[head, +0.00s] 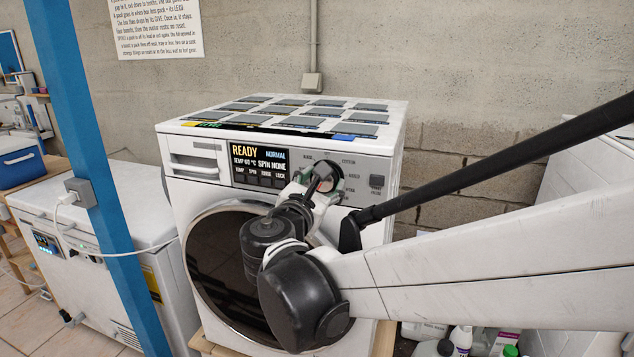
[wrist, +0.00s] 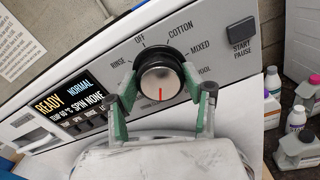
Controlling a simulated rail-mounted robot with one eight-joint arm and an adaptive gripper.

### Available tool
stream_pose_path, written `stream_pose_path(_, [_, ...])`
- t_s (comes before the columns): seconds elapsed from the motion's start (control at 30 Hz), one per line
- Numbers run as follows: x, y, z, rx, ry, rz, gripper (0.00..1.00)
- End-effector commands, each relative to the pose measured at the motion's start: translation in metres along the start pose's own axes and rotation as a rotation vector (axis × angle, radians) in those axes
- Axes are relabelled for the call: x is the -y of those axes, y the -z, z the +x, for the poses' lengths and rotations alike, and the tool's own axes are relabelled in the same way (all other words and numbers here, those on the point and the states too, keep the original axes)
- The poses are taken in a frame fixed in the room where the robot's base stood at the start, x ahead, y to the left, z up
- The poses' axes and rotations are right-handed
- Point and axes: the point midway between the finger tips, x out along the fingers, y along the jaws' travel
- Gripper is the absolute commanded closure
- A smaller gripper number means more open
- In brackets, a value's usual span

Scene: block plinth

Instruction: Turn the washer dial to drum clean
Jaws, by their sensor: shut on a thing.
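The washer dial (wrist: 160,76) is a round metallic knob with a black rim on the control panel. Its red mark points toward the bottom of the wrist view, toward my gripper. OFF, COTTON, MIXED, RINSE and what looks like WOOL show around it. In the head view, my gripper (head: 322,183) reaches the panel and partly covers the dial. The washer (head: 190,142) display (head: 258,163) reads READY, NORMAL, SPIN NONE.
A START PAUSE button (wrist: 242,31) is right of the dial. A drawer (head: 195,168) is left of the display. Several bottles (wrist: 297,118) stand at the right. A blue post (head: 95,150) and a white chest appliance (head: 95,212) stand left of the washer.

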Motion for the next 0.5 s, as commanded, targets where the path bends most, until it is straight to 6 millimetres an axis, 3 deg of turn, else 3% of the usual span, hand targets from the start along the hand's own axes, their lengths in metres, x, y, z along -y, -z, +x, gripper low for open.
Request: stream_pose_path(0.5, [-0.0006, -0.0005, 0.0002, 0.001, 0.0, -0.14, 0.81])
